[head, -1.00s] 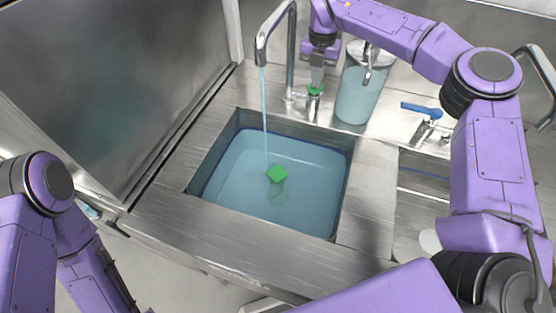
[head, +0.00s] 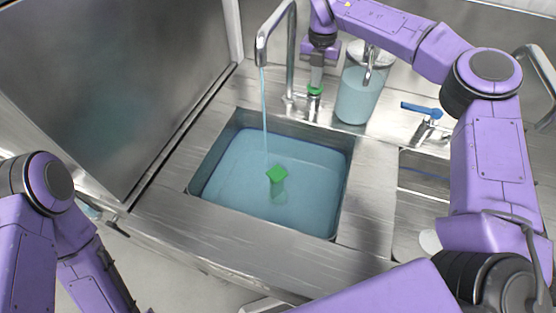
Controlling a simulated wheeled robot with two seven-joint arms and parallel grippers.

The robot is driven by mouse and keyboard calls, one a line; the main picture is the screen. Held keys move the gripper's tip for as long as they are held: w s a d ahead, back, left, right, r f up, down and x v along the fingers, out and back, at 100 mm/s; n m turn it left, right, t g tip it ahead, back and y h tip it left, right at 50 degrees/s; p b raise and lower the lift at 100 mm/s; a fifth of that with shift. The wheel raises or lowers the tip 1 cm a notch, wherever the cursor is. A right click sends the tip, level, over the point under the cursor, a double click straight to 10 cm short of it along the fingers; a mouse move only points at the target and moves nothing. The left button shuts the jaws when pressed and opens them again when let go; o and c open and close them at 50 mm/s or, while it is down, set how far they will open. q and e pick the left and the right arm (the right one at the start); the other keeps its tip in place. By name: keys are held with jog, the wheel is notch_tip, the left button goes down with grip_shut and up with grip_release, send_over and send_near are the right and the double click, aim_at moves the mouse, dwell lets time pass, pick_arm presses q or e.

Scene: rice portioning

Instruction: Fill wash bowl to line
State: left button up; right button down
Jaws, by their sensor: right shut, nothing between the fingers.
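The wash bowl (head: 222,133) is the square steel sink in the middle of the head view, holding pale blue water (head: 235,180). A dark line runs around its inner wall near the water's edge. A thin stream runs from the curved faucet (head: 263,48) into the bowl. My right gripper (head: 316,82) is shut and empty, pointing down at the green-ringed tap handle (head: 315,91) behind the bowl; I cannot tell whether they touch. My left gripper is out of view.
A clear container of blue liquid (head: 358,98) stands close to the right of my right gripper. A blue-levered tap (head: 421,109) is further right, above a second basin (head: 424,180). A dark panel (head: 110,80) stands at the left. The front counter strip (head: 240,240) is clear.

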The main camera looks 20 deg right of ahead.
notch_tip(320, 180, up, 5)
jog(key=p, duration=0.4)
jog(key=shift+r, duration=0.1)
dwell(0.8)
